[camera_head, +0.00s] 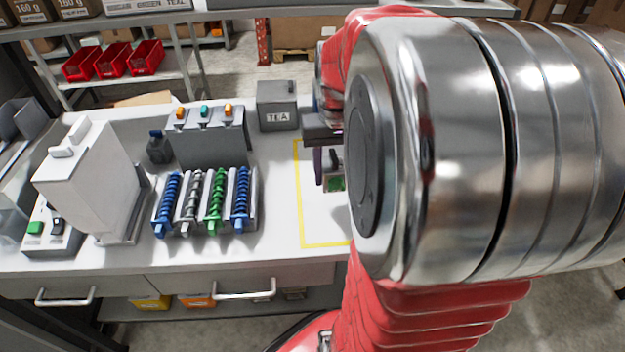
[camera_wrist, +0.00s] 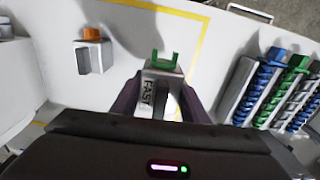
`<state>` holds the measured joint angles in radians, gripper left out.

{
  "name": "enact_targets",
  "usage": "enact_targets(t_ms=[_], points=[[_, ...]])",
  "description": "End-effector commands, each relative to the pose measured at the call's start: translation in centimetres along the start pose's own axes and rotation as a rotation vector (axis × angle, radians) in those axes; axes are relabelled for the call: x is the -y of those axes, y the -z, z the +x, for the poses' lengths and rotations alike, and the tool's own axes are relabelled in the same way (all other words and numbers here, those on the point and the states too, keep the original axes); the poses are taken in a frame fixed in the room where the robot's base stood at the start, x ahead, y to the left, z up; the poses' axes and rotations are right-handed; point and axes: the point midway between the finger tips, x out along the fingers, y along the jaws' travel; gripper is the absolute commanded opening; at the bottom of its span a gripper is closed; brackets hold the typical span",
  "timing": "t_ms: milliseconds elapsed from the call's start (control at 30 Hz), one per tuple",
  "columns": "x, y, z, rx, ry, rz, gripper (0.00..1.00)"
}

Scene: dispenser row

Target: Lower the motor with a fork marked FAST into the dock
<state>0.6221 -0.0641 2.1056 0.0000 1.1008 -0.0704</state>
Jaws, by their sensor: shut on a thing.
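My gripper (camera_wrist: 160,92) is shut on a white motor (camera_wrist: 157,102) with a green fork (camera_wrist: 163,61) on its end. The black word FAST shows on the motor's side, between my dark fingers. In the head view, the motor (camera_head: 332,160) and its green fork show just left of my arm, at the yellow-outlined area; my gripper (camera_head: 320,163) is mostly hidden by the arm. I cannot tell the height of the motor above the table. A second white motor-like block with an orange top (camera_wrist: 91,34) stands apart from my gripper. I cannot identify the dock with certainty.
Blue, grey and green spiral coils (camera_head: 216,200) lie in a row at the bench's middle. Behind them is a grey block (camera_head: 208,145) with orange and teal tops. A grey TEA box (camera_head: 277,108) stands at the back. A white machine (camera_head: 88,185) is left.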

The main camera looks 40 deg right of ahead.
Motion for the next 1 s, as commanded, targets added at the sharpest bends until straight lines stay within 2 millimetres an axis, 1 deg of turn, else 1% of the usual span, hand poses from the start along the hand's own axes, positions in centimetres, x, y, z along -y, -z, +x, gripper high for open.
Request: enact_targets(t_ms=[100, 200, 300, 533, 633, 733, 900, 1000], points=[[0.0, 0.0, 1.9, 0.002, 0.000, 0.000, 0.07], [0.0, 0.0, 3.0, 0.001, 0.000, 0.000, 0.07], [0.0, 0.0, 3.5, -0.001, 0.000, 0.000, 0.07], [0.0, 0.0, 3.5, -0.002, 0.000, 0.000, 0.07], [0.0, 0.0, 3.8, -0.001, 0.000, 0.000, 0.07], [0.0, 0.0, 4.8, 0.001, 0.000, 0.000, 0.07], [0.0, 0.0, 7.2, 0.002, 0.000, 0.000, 0.07], [0.0, 0.0, 8.0, 0.001, 0.000, 0.000, 0.07]])
